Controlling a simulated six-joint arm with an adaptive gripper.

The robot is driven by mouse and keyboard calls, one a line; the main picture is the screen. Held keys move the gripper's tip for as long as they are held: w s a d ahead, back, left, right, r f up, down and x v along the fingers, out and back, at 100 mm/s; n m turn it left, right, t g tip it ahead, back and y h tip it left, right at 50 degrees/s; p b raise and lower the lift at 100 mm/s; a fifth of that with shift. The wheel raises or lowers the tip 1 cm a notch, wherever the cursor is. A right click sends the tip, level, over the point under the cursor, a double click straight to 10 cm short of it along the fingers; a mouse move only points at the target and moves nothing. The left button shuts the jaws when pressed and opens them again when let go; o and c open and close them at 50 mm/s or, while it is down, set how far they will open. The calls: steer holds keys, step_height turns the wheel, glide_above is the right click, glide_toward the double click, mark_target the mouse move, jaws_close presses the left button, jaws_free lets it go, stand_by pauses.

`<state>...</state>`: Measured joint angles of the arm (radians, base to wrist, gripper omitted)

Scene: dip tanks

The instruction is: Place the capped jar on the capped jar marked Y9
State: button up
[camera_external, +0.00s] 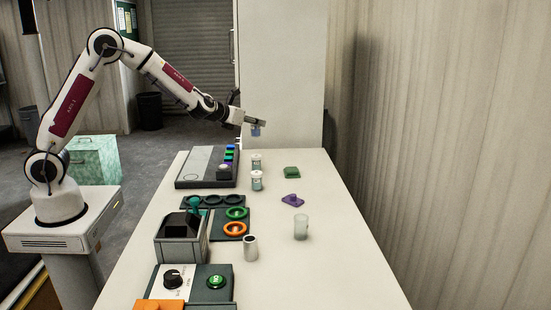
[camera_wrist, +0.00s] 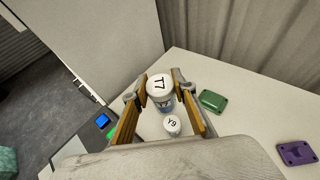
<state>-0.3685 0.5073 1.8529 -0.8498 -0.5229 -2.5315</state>
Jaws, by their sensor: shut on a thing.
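My gripper (camera_wrist: 161,92) is shut on a capped jar marked T7 (camera_wrist: 160,86), with a white lid and a bluish body, held between its two fingers. In the external view the held jar (camera_external: 256,131) hangs from my gripper (camera_external: 259,123) in the air above the table. The capped jar marked Y9 (camera_wrist: 172,124) stands upright below it and shows just beneath the held jar in the wrist view. In the external view two white-capped jars, a rear one (camera_external: 256,161) and a front one (camera_external: 257,181), stand under my gripper; I cannot tell there which is Y9.
A green block (camera_external: 291,171) and a purple piece (camera_external: 292,200) lie to the right. A frosted cup (camera_external: 301,227) and a metal cup (camera_external: 250,247) stand nearer. A grey panel (camera_external: 207,181) with coloured buttons is left of the jars. The table's right side (camera_external: 340,260) is clear.

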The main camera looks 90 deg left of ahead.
mark_target(252, 131)
steer(key=shift+f, duration=2)
steer(key=shift+f, duration=0.1)
steer(key=shift+f, duration=1.75)
steer(key=shift+f, duration=0.15)
steer(key=o, duration=1.1)
steer(key=shift+r, duration=0.2)
steer(key=v, duration=1.2)
